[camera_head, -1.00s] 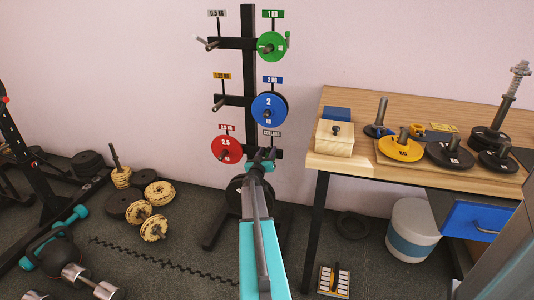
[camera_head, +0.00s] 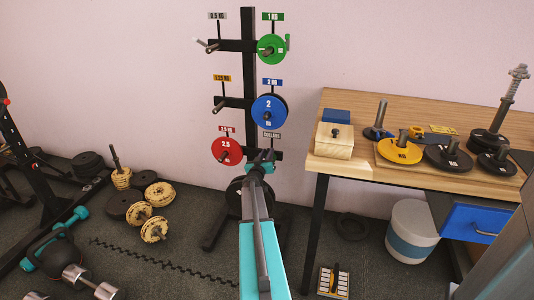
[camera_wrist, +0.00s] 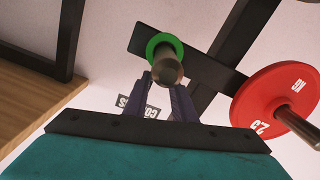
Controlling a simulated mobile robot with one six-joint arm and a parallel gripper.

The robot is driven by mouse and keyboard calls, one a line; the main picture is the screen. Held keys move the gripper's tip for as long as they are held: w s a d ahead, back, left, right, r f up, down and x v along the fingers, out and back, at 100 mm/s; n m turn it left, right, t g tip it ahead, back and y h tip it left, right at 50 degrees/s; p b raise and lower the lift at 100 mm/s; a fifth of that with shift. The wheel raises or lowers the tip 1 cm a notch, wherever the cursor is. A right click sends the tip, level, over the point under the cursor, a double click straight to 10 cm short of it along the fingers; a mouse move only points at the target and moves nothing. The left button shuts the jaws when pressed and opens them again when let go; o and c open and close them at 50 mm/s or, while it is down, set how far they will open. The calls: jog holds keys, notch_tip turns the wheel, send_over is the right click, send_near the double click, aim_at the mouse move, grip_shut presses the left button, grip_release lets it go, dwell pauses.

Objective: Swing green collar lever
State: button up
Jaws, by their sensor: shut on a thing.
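The green collar (camera_wrist: 154,44) shows as a green ring around a peg (camera_wrist: 167,72) in the wrist view, which looks upside down. My gripper (camera_wrist: 171,98) has its dark fingers on either side of the peg end, at the collar, and is shut on it. The collar's lever cannot be made out between the fingers. In the head view my gripper (camera_head: 262,156) is at the lowest right peg of the rack, by the collars label (camera_head: 272,134); the collar is hidden there by my gripper.
The rack post (camera_head: 249,70) carries a green plate (camera_head: 271,49), a blue plate (camera_head: 269,110) and a red plate (camera_head: 227,150) close to my gripper. A wooden table (camera_head: 370,172) with plates and posts stands at the right. Weights lie on the floor at the left.

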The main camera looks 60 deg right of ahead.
jog(key=p, duration=0.2)
jog(key=shift+d+r+p, duration=0.1)
jog(key=shift+r+p, duration=0.15)
jog(key=shift+p, duration=0.05)
jog(key=shift+f+b, duration=0.2)
jog(key=shift+b, duration=0.1)
jog(key=shift+r+p, duration=0.15)
jog(key=shift+p, duration=1.45)
